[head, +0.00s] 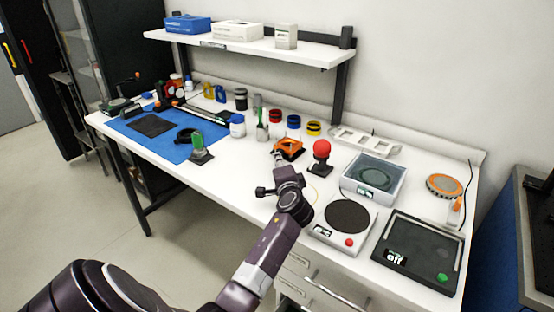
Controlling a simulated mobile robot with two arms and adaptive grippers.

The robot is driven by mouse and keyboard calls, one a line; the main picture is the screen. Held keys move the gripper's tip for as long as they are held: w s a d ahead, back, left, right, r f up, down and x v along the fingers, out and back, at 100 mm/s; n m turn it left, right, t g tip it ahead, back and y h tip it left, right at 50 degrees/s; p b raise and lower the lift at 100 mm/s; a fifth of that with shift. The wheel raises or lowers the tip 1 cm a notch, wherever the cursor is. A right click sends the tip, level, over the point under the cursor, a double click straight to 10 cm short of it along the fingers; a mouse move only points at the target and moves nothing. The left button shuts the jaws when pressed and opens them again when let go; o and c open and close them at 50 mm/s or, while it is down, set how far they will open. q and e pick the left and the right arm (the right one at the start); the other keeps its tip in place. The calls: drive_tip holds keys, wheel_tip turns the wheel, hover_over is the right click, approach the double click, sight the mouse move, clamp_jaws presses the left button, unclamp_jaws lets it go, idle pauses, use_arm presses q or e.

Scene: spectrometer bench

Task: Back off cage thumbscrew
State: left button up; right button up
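An orange, frame-like part (290,145) stands on the white bench at mid-picture, beyond my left gripper. It may be the cage, but no thumbscrew can be made out at this size. My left arm comes in from the lower left, and my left gripper (279,158) is at the near left side of the orange part. They overlap in the picture, and I cannot tell whether they touch. The fingers are too small to show whether they are open or shut. My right gripper is out of view.
A red ball on a dark stand (321,152) is close on the right. Further right are a white plate device (323,233), a clear-lidded box (347,186) and a black device (440,258). A blue mat (170,150) with tools lies left. A shelf (270,50) hangs above.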

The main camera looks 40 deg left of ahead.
use_arm(q)
drive_tip(key=shift+x, duration=1.9)
drive_tip(key=shift+c, duration=0.3)
clamp_jaws()
